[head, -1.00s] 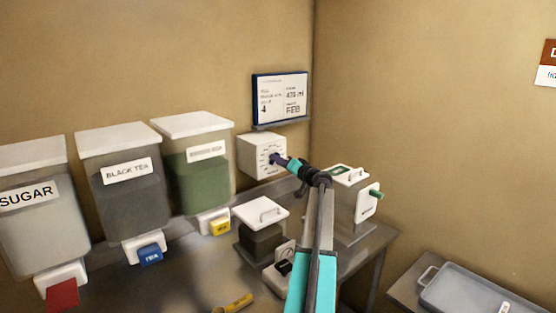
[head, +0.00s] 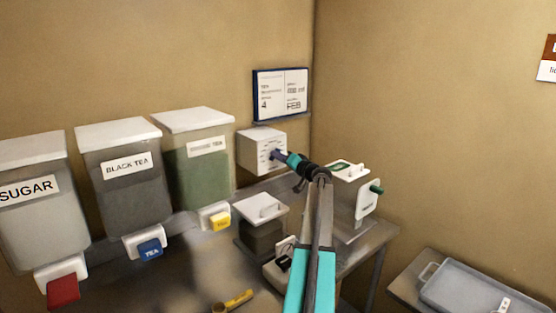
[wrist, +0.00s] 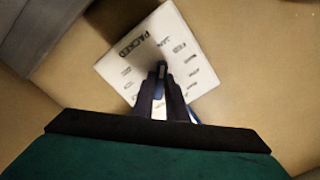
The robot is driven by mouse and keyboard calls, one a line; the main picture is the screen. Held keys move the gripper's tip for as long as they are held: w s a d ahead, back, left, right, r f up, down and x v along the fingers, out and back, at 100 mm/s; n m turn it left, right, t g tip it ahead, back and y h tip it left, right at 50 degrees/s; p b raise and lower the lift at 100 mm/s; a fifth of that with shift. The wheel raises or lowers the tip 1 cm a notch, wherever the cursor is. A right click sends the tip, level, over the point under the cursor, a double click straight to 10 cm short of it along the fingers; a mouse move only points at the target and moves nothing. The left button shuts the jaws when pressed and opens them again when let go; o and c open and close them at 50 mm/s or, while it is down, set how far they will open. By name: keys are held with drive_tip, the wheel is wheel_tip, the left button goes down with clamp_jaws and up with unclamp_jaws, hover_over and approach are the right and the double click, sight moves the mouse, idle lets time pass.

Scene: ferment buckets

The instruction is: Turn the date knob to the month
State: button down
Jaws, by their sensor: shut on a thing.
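The date knob is a dark blue knob (wrist: 160,75) on the white face of a box (head: 252,153) on the back wall. The wrist view shows the face (wrist: 150,42) tilted, with "PACKED" and a ring of month labels around the knob, mostly too blurred to read. My gripper (head: 277,155) is shut on the knob, and its dark fingers (wrist: 163,88) cover part of it. The month the knob points to cannot be told. Above the box, a wall card (head: 281,94) reads "4" and "FEB".
Bins for sugar (head: 28,205), black tea (head: 125,185) and a green tea (head: 200,160) stand at the left. A lidded container (head: 260,222) sits below the box. A tray (head: 480,290) lies at the lower right.

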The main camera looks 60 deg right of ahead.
drive_tip(key=shift+f+b, duration=0.2)
drive_tip(key=shift+b, duration=0.15)
drive_tip(key=shift+r+m+b, duration=0.15)
drive_tip(key=shift+m+b, duration=1.8)
drive_tip(key=shift+m, duration=0.25)
drive_tip(key=c, duration=1.8)
unclamp_jaws()
drive_tip(key=shift+o, duration=0.2)
drive_tip(key=shift+s, duration=0.1)
drive_tip(key=b+v, duration=0.3)
drive_tip(key=v, duration=1)
drive_tip(key=shift+s+a, duration=0.2)
drive_tip(key=shift+s, duration=0.05)
